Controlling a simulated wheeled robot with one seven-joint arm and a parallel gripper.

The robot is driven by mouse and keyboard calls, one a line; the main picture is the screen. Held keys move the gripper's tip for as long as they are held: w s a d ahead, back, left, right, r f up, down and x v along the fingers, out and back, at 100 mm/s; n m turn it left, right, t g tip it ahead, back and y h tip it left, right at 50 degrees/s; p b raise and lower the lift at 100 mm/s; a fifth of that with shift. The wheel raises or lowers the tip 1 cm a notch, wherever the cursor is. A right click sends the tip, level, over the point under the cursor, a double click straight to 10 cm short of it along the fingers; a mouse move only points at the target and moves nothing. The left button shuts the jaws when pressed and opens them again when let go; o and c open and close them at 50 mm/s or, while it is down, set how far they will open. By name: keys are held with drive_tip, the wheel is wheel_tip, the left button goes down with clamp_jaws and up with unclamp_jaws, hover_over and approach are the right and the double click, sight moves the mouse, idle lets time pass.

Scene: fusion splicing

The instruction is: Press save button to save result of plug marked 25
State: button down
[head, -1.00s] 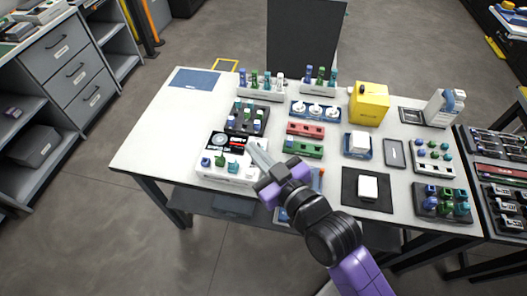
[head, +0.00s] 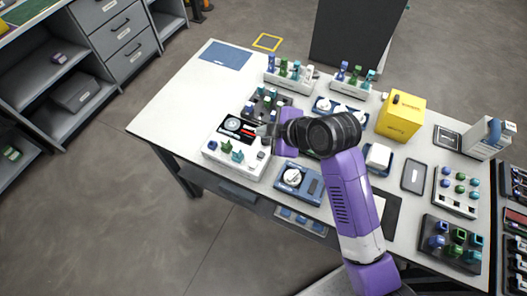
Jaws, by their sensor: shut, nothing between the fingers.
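A white device (head: 213,155) with a black display (head: 240,128) stands at the front left of the table. Several blue, green, teal and white knobs or buttons (head: 237,155) line its front. No save label or number 25 can be read from here. My gripper (head: 264,131) is shut and empty, at the right end of the display. I cannot tell whether it touches the device. A dark holder (head: 265,106) with several small plugs stands just behind the device. My arm hides part of the table's middle.
A blue unit with a white dial (head: 293,177) sits right of the device. A yellow box (head: 400,116), plug racks (head: 290,75) and a white rack of knobs (head: 457,192) stand around. The table's left side (head: 180,95) is clear.

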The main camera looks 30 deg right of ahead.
idle(0.3)
drive_tip(key=b, duration=0.7)
hover_over(264, 156)
wheel_tip(264, 156, down, 7)
drive_tip(key=shift+a+f, duration=0.1)
drive_tip(key=shift+f, duration=0.8)
drive_tip(key=shift+f+b, duration=0.1)
drive_tip(key=shift+b, duration=0.2)
idle(0.7)
drive_tip(key=shift+f, duration=0.3)
drive_tip(key=shift+f+b, duration=0.4)
drive_tip(key=shift+f, duration=0.1)
idle(0.7)
drive_tip(key=shift+r, duration=0.1)
drive_tip(key=shift+r+p, duration=0.8)
drive_tip(key=shift+p, duration=0.05)
drive_tip(key=shift+r, duration=0.15)
